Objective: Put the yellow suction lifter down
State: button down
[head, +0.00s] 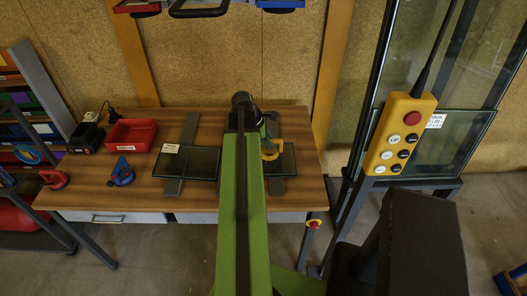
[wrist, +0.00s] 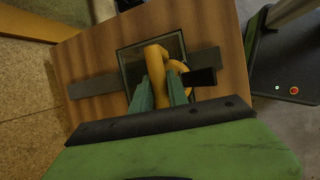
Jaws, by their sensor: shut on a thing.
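The yellow suction lifter (head: 270,151) shows beside my green arm in the head view, over the right part of the wooden table. In the wrist view, the yellow lifter (wrist: 155,58) is between the teal fingers of my gripper (wrist: 158,92), which is shut on it. A dark glass pane (wrist: 128,60) lies below and behind the lifter on the table. I cannot tell whether the lifter touches the glass. My arm hides part of the gripper in the head view.
The wooden table (head: 75,193) also carries a blue suction lifter (head: 122,174), a red bin (head: 131,134) and a left glass pane (head: 187,163) on a grey strip. A red lifter (head: 54,179) is at the left. A yellow button pendant (head: 400,134) hangs at the right.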

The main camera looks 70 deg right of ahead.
jog(key=w+d+f+b, duration=0.1)
jog(key=f+b, duration=0.1)
jog(key=f, duration=0.1)
jog(key=w+d+f+b, duration=0.3)
jog(key=d+f+b, duration=0.1)
jog(key=f+b, duration=0.1)
jog(key=shift+w+d+f, duration=0.15)
jog(key=shift+w+f, duration=0.05)
jog(key=shift+f, duration=0.1)
jog(key=shift+r, duration=0.25)
jog(key=c, duration=1.3)
grip_release()
jog(key=shift+f, duration=0.1)
jog(key=p+v, duration=1.1)
jog(key=v, duration=0.1)
